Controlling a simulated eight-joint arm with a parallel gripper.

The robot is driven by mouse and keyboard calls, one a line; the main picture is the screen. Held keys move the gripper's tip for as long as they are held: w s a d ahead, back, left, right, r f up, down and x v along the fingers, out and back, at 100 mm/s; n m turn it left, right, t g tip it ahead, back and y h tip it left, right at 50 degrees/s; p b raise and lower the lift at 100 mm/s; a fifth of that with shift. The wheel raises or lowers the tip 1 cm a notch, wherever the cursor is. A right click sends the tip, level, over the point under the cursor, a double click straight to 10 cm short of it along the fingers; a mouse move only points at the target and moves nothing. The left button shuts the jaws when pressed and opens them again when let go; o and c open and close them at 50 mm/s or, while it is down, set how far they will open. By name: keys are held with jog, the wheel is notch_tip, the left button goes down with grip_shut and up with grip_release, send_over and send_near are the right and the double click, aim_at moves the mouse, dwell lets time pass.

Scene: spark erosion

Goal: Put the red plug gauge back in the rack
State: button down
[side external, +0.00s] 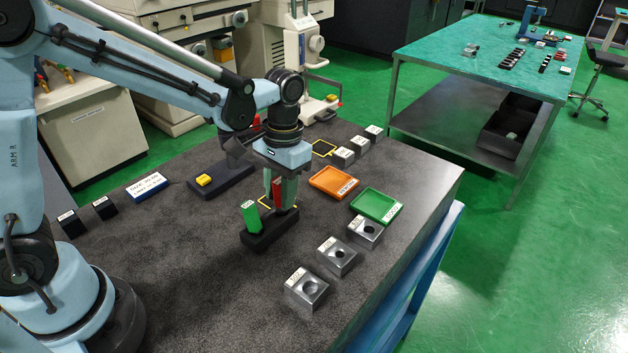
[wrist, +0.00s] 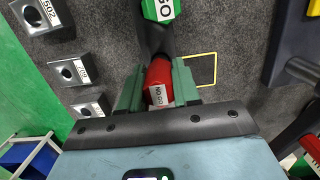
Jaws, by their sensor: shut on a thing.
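My gripper (side external: 281,200) points straight down and is shut on the red plug gauge (side external: 276,192). In the wrist view the red plug gauge (wrist: 160,74), with a white label, sits between the green finger pads. The black rack (side external: 262,238) lies directly below, with the green plug gauge (side external: 250,217) standing in its near-left end. The red gauge is over or at the rack's other end. My fingers hide its lower end, so I cannot tell whether it is in a hole. The rack (wrist: 153,40) and green gauge (wrist: 160,8) also show in the wrist view.
Steel blocks with holes (side external: 337,256) stand to the right. An orange tray (side external: 333,183) and a green tray (side external: 376,206) lie beyond them. A dark holder (side external: 222,183) with a yellow block (side external: 204,180) is behind left. A yellow outlined square (wrist: 201,69) is beside the rack.

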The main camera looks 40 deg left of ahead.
jog(key=shift+f, duration=0.85)
dwell(0.6)
jog(key=c, duration=0.7)
grip_release()
jog(key=shift+c, duration=0.2)
notch_tip(320, 180, up, 12)
jog(key=w, duration=0.1)
jog(key=shift+w, duration=0.25)
